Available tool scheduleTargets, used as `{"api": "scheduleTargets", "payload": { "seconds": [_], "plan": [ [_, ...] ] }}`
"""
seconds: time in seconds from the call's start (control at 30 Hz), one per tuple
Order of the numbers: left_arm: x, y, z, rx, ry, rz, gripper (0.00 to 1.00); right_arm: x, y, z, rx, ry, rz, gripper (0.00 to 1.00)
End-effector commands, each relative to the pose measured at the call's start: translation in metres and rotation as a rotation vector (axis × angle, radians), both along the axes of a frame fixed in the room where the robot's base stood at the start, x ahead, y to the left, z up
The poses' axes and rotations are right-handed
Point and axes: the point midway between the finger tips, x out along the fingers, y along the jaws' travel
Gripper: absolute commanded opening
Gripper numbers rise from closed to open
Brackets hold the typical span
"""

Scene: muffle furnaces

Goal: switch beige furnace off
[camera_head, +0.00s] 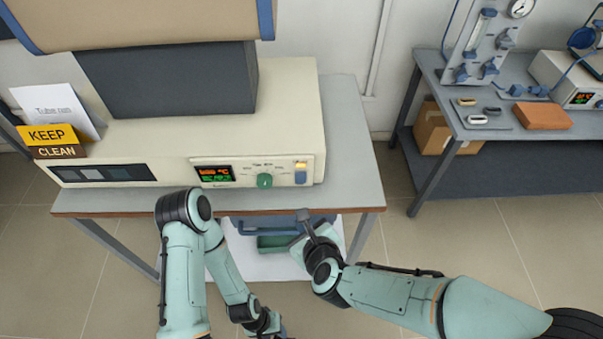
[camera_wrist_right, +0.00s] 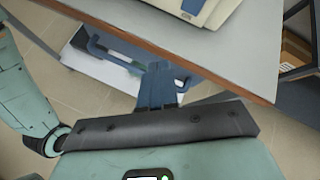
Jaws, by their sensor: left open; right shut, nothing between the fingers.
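The beige furnace (camera_head: 235,118) stands on a grey table. Its front panel has a lit display (camera_head: 214,174) with orange and green readouts, a green knob (camera_head: 264,181), and a blue switch (camera_head: 301,176) with a yellowish upper part. The furnace's corner also shows at the top of the right wrist view (camera_wrist_right: 208,9). My right gripper (camera_head: 304,216) is shut and empty, in front of the table's front edge, below and apart from the switch; its fingers show in the right wrist view (camera_wrist_right: 158,75). My left gripper (camera_head: 283,332) is open at the bottom edge, mostly cut off.
The table's brown front edge (camera_head: 230,212) lies between my arms and the furnace. A blue-handled object (camera_head: 275,226) sits below the table. A yellow KEEP CLEAN sign (camera_head: 50,135) stands at the left. A second table (camera_head: 500,133) with equipment stands at the right.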

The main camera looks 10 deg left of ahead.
Motion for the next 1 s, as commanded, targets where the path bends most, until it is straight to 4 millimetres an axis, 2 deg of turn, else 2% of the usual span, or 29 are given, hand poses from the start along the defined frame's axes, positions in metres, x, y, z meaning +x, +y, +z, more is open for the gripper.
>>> {"api": "scheduleTargets", "payload": {
  "seconds": [0.23, 0.57, 0.7, 1.0],
  "plan": [
    [0.004, 0.0, 0.007, 0.0, -0.004, 0.0, 0.43, 0.013, 0.003, 0.002, -0.002, 0.0, -0.001, 0.0],
    [0.018, 0.0, 0.029, 0.0, -0.02, 0.0, 0.43, 0.058, 0.016, 0.01, -0.004, -0.002, 0.001, 0.0],
    [0.018, 0.0, 0.03, 0.001, -0.021, 0.0, 0.43, 0.072, 0.02, 0.009, -0.002, -0.001, -0.001, 0.0],
    [0.018, 0.0, 0.031, 0.0, -0.021, 0.0, 0.43, 0.084, 0.024, 0.01, -0.003, 0.0, 0.001, 0.0]
  ]
}}
